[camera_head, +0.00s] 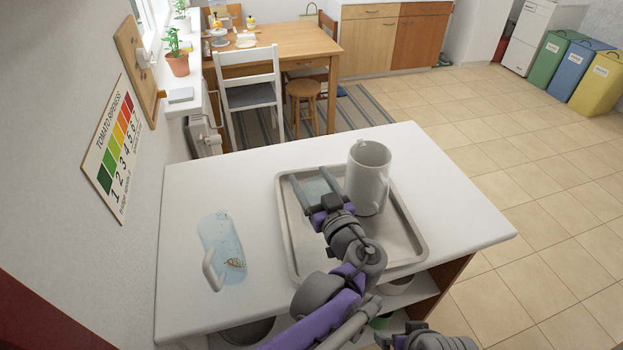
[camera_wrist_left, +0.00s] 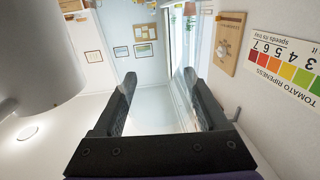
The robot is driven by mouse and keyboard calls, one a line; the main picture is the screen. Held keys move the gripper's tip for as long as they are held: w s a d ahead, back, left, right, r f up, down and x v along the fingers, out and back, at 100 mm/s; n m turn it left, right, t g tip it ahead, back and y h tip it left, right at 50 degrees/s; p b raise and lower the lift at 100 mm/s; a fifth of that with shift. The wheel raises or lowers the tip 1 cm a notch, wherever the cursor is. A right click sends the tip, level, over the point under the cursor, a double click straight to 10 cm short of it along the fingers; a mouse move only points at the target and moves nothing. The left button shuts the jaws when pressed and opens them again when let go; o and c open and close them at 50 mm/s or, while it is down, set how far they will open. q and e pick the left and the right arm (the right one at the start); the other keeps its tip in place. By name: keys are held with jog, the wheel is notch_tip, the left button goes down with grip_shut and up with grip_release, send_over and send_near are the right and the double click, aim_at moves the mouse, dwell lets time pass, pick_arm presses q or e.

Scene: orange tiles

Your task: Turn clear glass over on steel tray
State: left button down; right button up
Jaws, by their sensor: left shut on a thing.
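The steel tray (camera_head: 290,250) lies on the white counter. My left gripper (camera_head: 319,176) is over the tray's left part, its fingers shut on the clear glass (camera_head: 314,188). The glass is see-through and faint, so its upright or inverted pose and its contact with the tray are hard to tell. In the left wrist view, the glass (camera_wrist_left: 160,112) shows faintly between the fingers of my left gripper (camera_wrist_left: 160,85). Part of my right gripper (camera_head: 388,341) shows at the bottom edge; its fingers are mostly cut off.
A grey mug (camera_head: 368,180) stands on the tray, right of my left gripper; it looms in the left wrist view (camera_wrist_left: 35,50). A transparent bluish mug (camera_head: 222,245) with a handle is on the counter (camera_head: 190,190) left of the tray. The counter's right end is clear.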

pick_arm(q)
jog(key=shift+f+b, duration=2.1)
jog(key=shift+f, duration=1.1)
grip_release()
